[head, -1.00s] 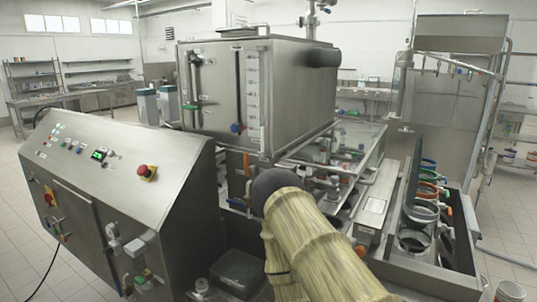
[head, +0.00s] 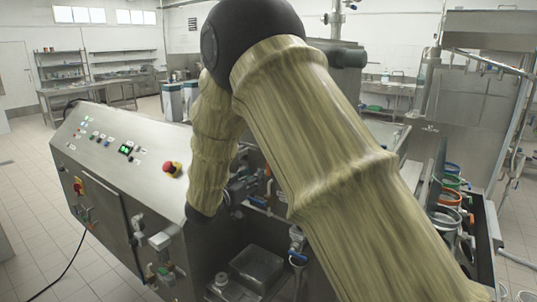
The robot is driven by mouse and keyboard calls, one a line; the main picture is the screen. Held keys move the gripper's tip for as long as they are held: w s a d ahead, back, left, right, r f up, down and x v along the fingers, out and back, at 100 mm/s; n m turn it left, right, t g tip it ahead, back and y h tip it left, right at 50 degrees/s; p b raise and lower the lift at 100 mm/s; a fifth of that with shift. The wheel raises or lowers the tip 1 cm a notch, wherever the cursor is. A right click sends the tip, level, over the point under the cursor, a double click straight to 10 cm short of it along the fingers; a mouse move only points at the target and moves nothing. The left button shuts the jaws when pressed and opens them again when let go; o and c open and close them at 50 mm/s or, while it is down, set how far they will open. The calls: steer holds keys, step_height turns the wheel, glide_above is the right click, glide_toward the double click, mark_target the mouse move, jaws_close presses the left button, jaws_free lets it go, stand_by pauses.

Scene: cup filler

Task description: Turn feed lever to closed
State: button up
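My gripper (head: 243,190) is a small dark shape past the lower end of my forearm, beside the right edge of the sloped control cabinet. My arm covers part of it, and I cannot tell whether its fingers are open or shut. I cannot single out the feed lever. My arm hides most of the steel tank (head: 350,57) and the levers on its front. A blue handle (head: 258,201) shows just right of my gripper, at the pipework. Whether they touch is unclear.
The control cabinet (head: 110,150) with a red emergency button (head: 172,169) stands at the left. A dark bin (head: 257,266) and a blue-handled valve (head: 297,258) are low in front. Round cup holders (head: 447,199) line the right side. Floor is clear at far left.

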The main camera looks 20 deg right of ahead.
step_height(320, 180, up, 5)
steer(key=m+h, duration=0.1)
steer(key=shift+g, duration=0.4)
steer(key=p+x, duration=0.4)
steer(key=x, duration=0.6)
steer(key=shift+w+a, duration=0.1)
steer(key=shift+w, duration=0.2)
jaws_close()
